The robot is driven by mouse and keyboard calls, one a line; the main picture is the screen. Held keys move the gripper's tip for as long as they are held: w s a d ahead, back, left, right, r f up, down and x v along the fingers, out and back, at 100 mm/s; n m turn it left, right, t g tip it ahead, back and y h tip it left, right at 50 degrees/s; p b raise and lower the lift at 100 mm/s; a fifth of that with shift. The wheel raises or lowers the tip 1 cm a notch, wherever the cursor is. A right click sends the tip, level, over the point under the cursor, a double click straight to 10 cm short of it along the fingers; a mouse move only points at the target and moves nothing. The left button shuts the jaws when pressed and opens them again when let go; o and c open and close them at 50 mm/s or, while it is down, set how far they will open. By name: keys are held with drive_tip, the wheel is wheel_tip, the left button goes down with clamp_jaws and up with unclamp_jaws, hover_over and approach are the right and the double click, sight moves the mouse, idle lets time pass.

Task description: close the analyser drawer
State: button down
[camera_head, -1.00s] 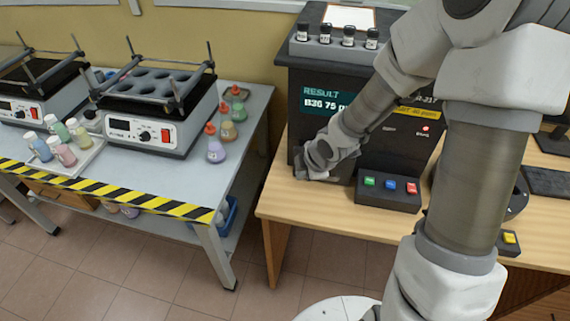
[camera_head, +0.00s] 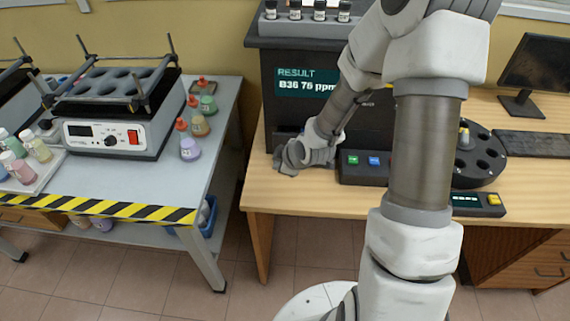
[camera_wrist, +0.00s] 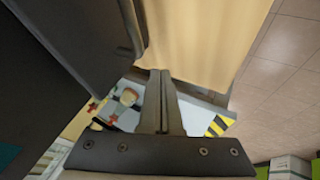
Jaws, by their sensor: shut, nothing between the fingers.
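The analyser (camera_head: 330,112) is a dark box with a lit RESULT screen, standing on the wooden desk. My gripper (camera_head: 285,168) is low in front of the left part of its front, fingers shut and empty. In the wrist view, my gripper (camera_wrist: 160,74) shows its two fingers together. There, a dark bar handle (camera_wrist: 132,32) on a dark front, apparently the drawer's, lies up and left of the fingertips, apart from them. In the head view my gripper and wrist hide most of the drawer area, and I cannot tell how far out the drawer stands.
A button box (camera_head: 362,178) stands just right of my gripper. Vials (camera_head: 319,10) stand on the analyser. A round dark carousel (camera_head: 482,160) and keyboard (camera_head: 545,144) are to the right. A lab bench (camera_head: 195,178) with flasks stands left, across a gap.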

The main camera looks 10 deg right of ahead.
sight(278, 138)
drive_tip(key=shift+w+d+f, duration=0.1)
drive_tip(key=shift+w+d, duration=0.1)
drive_tip(key=shift+w, duration=0.5)
drive_tip(key=shift+w+d+f, duration=0.1)
drive_tip(key=shift+w+d, duration=0.05)
drive_tip(key=shift+w, duration=0.55)
drive_tip(key=shift+w+d, duration=0.2)
drive_tip(key=shift+w, duration=0.5)
